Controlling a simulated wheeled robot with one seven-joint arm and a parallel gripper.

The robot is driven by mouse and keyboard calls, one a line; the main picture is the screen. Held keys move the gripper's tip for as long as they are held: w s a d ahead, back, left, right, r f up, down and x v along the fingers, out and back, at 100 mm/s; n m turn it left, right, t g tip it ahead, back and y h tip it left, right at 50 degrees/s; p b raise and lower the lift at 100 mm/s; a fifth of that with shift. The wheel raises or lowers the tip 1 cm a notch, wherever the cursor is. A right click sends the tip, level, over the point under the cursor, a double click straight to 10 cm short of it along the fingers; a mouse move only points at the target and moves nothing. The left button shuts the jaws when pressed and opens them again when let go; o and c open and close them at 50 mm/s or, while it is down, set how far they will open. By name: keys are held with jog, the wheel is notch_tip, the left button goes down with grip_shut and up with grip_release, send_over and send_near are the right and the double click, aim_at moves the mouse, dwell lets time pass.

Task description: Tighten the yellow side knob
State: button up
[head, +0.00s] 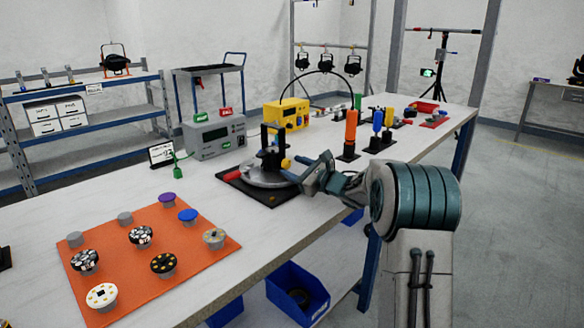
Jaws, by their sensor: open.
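The yellow side knob (285,163) is a small yellow piece on the right side of a black upright fixture (268,150). The fixture stands on a round grey plate (262,182) with a red handle (232,176), on a black base (258,195). My gripper (298,170) comes in from the right, with its fingers pointing left at the knob. It is open. The fingertips are close to the knob; I cannot tell whether they touch it. My gripper hides part of the plate's right side.
A grey meter box (214,138) and a yellow box (286,115) stand behind the fixture. Orange and blue upright tools (351,132) stand to the right. An orange mat (140,275) with several round knobs lies at the front left. Blue bins (297,295) sit below the bench.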

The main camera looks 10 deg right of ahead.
jog(key=shift+w+a, duration=0.45)
jog(key=shift+w, duration=0.15)
jog(key=c, duration=1)
jog(key=shift+m, duration=0.3)
jog(key=m+b, duration=0.2)
jog(key=m, duration=0.6)
jog(key=shift+m+b, duration=0.3)
jog(key=shift+b, duration=0.1)
